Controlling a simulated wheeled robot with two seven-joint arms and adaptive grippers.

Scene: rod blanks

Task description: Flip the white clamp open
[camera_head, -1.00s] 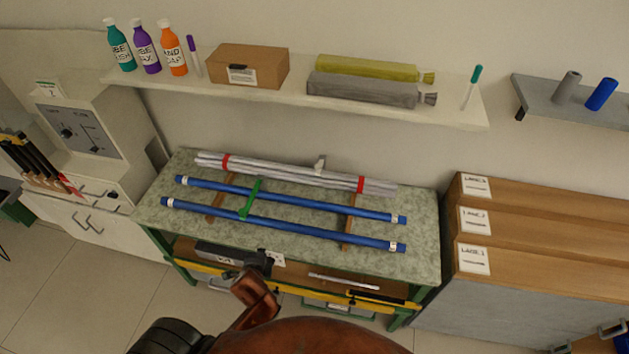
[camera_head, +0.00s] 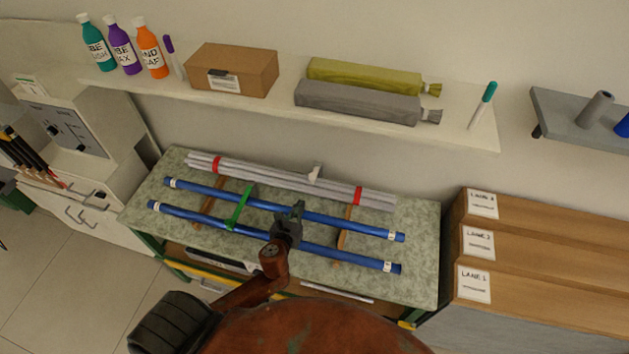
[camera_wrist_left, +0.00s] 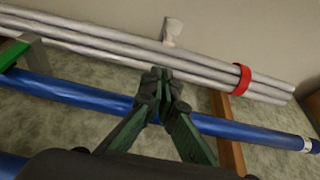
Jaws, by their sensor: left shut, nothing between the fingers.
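The white clamp (camera_head: 314,174) sits upright on the bundle of grey rods (camera_head: 270,180) at the back of the bench. It also shows in the left wrist view (camera_wrist_left: 173,32), just beyond my fingertips. My left gripper (camera_head: 296,212) is shut and empty, over the blue rods in front of the clamp and apart from it. In the left wrist view its closed fingertips (camera_wrist_left: 161,76) hide part of the back blue rod (camera_wrist_left: 75,93). My right gripper is not in view.
Two blue rods, back (camera_head: 345,222) and front (camera_head: 340,256), lie in front of the bundle. A green clamp (camera_head: 239,207) crosses them at left. Red bands (camera_head: 357,196) hold the bundle. A shelf (camera_head: 270,103) with bottles and a box hangs above; cartons stand at right.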

